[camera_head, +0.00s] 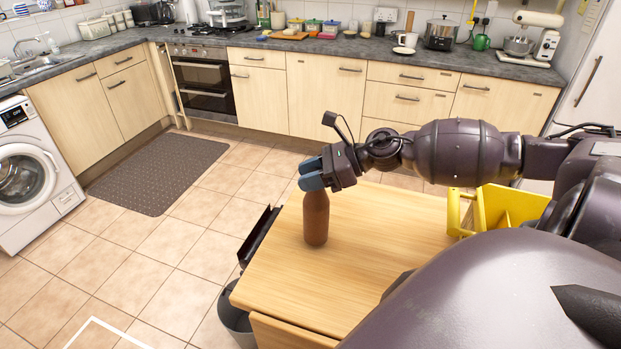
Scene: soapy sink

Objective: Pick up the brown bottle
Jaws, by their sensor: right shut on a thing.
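The brown bottle (316,220) stands upright on the wooden table (375,225), near its left edge. My right gripper (312,181) comes in from the right and is shut on the top of the bottle. Its blue fingertips cover the bottle's neck, so the neck is hidden. The bottle's base appears to be at the table top; I cannot tell whether it is touching or slightly above. My left gripper is not in view.
A yellow container (500,207) stands on the table's right side. A dark bin (236,318) is beside the table's left edge. The tiled floor (150,265) is open to the left, with a dark mat (158,172). Counters and a washing machine (28,180) lie beyond.

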